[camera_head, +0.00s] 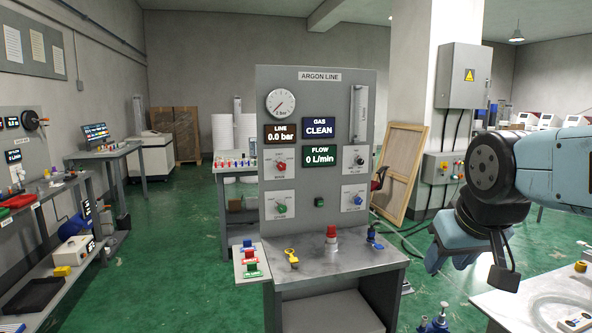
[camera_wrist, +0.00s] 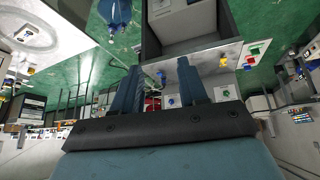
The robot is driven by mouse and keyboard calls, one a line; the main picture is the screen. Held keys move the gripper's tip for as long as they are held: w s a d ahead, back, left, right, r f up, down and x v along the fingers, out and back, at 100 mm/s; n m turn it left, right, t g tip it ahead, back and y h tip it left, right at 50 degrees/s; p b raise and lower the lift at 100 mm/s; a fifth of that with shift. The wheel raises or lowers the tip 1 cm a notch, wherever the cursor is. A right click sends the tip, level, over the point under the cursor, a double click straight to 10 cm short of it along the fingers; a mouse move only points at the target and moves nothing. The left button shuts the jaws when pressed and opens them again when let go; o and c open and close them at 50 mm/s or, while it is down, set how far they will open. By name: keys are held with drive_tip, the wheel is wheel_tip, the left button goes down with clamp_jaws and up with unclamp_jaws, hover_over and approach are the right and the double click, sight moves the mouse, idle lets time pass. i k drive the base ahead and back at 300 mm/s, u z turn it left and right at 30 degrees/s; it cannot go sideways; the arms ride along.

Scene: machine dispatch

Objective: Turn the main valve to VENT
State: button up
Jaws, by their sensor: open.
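The grey ARGON LINE panel (camera_head: 318,110) stands at the centre of the head view. It carries a red knob (camera_head: 281,166), a green knob (camera_head: 281,208), a black knob (camera_head: 358,160) and a blue knob (camera_head: 357,200) on white plates. Their labels are too small to read, so I cannot tell which is the main valve or where it points. Displays read LINE 0.0 bar, GAS CLEAN and FLOW 0 L/min. My gripper (camera_wrist: 157,78) is open and empty, with its fingers apart in the wrist view. In the head view it is right of the panel, touching nothing there.
On the panel's shelf (camera_head: 345,262) stand a yellow fitting (camera_head: 291,257), a red-capped piece (camera_head: 331,235) and a blue fitting (camera_head: 373,238). Coloured blocks (camera_head: 249,258) sit on a side plate at left. A white table (camera_head: 530,290) is at lower right. Green floor is open at left.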

sight(281, 165)
drive_tip(key=z, duration=0.05)
drive_tip(key=k, duration=1.05)
drive_tip(key=u, duration=0.35)
drive_tip(key=i, duration=1.6)
drive_tip(key=z, duration=0.75)
drive_tip(key=k, duration=0.85)
drive_tip(key=z, duration=0.2)
drive_tip(key=i, duration=0.7)
drive_tip(key=u, duration=0.1)
